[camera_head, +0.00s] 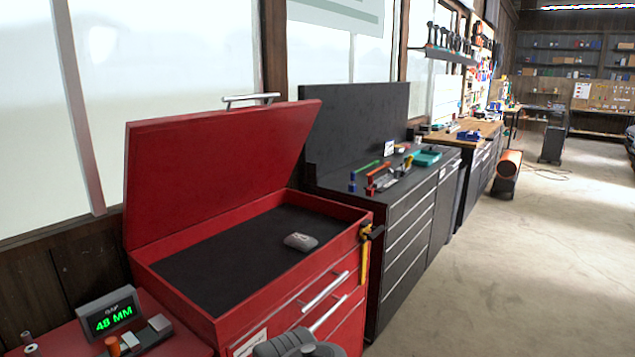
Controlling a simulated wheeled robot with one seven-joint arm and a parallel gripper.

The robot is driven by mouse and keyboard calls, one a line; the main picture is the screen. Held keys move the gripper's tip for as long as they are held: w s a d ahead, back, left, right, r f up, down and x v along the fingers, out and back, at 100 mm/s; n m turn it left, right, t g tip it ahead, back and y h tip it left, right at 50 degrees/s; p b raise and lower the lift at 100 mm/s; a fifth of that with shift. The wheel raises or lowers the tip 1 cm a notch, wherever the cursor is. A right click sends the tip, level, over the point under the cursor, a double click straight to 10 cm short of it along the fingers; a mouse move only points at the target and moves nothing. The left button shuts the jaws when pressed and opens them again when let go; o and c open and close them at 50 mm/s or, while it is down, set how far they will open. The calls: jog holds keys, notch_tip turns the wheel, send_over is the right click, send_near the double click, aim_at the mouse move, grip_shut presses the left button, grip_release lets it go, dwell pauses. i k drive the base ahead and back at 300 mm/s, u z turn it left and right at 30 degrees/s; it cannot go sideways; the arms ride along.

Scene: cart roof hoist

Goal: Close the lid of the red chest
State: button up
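The red chest (232,322) stands at the left of the middle, against the wall under the windows. Its red lid (215,170) is raised and open, leaning up at the back of the chest. A silver bar handle (250,99) shows at the lid's top edge. The open tray has a dark lining (220,262), and a small grey object (300,241) lies on it. Two silver drawer handles (325,292) are on the chest's front. My gripper's fingers are not seen; only a dark grey rounded part, apparently of my arm, shows at the bottom edge.
A yellow and black tool (364,258) hangs at the chest's right front corner. A digital display (110,314) reading 48 MM stands at lower left. A black cabinet (405,240) with tools on top stands right of the chest. The concrete floor (520,280) at right is clear.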

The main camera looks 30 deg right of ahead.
aim_at(181, 172)
jog(key=z, duration=0.55)
jog(key=i, duration=1.15)
jog(key=u, duration=0.2)
